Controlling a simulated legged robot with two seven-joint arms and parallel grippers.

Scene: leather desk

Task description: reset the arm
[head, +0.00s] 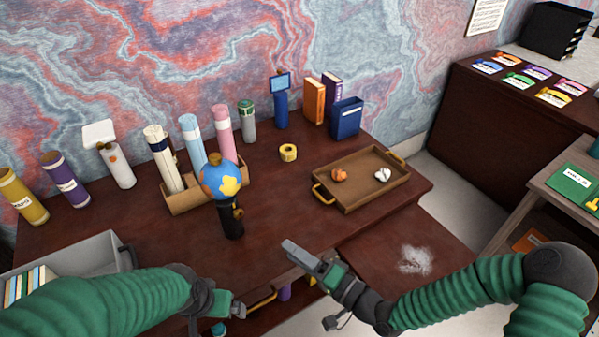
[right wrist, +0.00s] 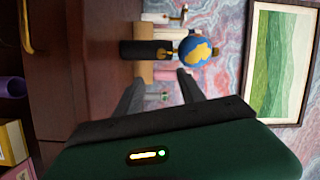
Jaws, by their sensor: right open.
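My right gripper (head: 303,254) is in front of the desk's front edge, in the middle of the head view. In the right wrist view its two fingers (right wrist: 160,90) are spread apart with nothing between them. The green right arm comes in from the lower right. My left gripper (head: 232,308) is low in the head view, near the desk's front edge; its fingers are too unclear to tell open or shut. The globe (head: 219,180) on a dark stand is on the desk, up and left of the right gripper and apart from it.
A grey bin (head: 85,257) with books is at the left. A white powdery patch (head: 415,261) lies on the lower right surface.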

